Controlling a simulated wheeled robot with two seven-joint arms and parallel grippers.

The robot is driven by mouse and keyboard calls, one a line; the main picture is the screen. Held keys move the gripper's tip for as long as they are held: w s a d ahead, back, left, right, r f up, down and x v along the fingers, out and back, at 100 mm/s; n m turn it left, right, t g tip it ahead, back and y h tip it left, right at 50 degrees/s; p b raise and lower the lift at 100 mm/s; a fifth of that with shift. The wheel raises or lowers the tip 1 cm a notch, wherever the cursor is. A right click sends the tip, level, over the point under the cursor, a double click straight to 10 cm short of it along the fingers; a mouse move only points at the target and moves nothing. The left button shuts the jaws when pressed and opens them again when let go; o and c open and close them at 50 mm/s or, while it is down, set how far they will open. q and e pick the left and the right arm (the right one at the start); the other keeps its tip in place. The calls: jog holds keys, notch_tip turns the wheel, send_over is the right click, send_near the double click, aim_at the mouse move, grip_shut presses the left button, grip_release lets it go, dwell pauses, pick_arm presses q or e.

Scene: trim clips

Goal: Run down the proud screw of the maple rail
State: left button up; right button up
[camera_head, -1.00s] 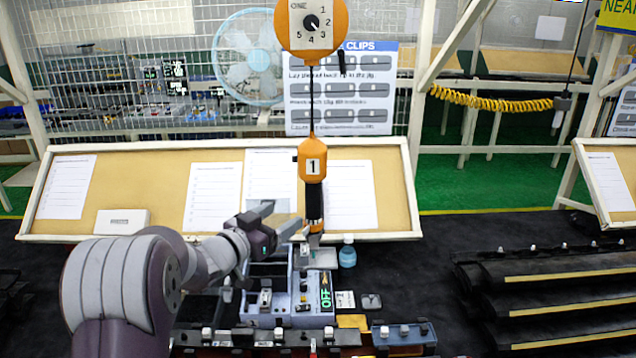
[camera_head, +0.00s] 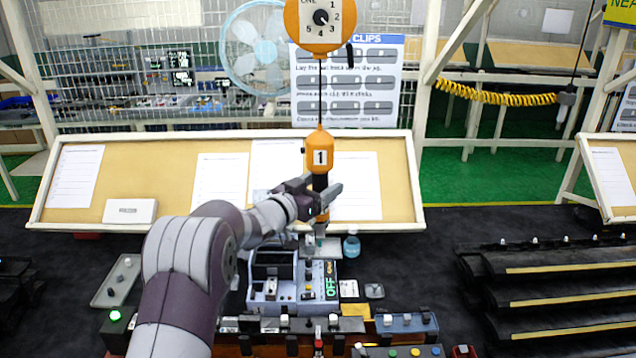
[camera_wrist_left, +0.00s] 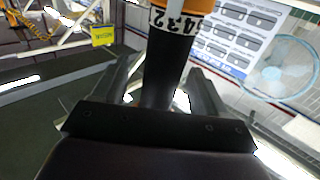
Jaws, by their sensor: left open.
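An orange and black power screwdriver (camera_head: 320,158), tagged 1, hangs upright on a cord below a round orange balancer (camera_head: 297,20). My left gripper (camera_head: 322,198) is at its dark lower grip, jaws open. In the left wrist view the black grip (camera_wrist_left: 170,68) stands between the two spread fingers. I cannot tell whether either finger touches it. Rails with several clips lie along the bottom edge, including a dark rail (camera_head: 262,343); I cannot tell which is maple, and no proud screw can be made out. My right gripper is not in view.
A blue-grey fixture (camera_head: 262,293) with a green OFF display stands below the tool. A small blue bottle (camera_head: 351,246) stands right of it. A grey tray (camera_head: 117,283) lies at left. A pinboard (camera_head: 400,190) stands behind.

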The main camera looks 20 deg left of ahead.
pick_arm(q)
jog(key=shift+w, duration=0.1)
jog(key=shift+f, duration=0.1)
jog(key=shift+c, duration=0.6)
grip_shut()
jog(key=s+a+b, duration=0.1)
jog(key=s+b, duration=0.1)
jog(key=s, duration=0.5)
notch_tip(320, 180, down, 20)
jog(key=b, duration=1.5)
jog(key=shift+f+b, duration=0.55)
jog(key=shift+s+d+f, duration=0.1)
jog(key=shift+s+f, duration=0.05)
jog(key=shift+f, duration=0.2)
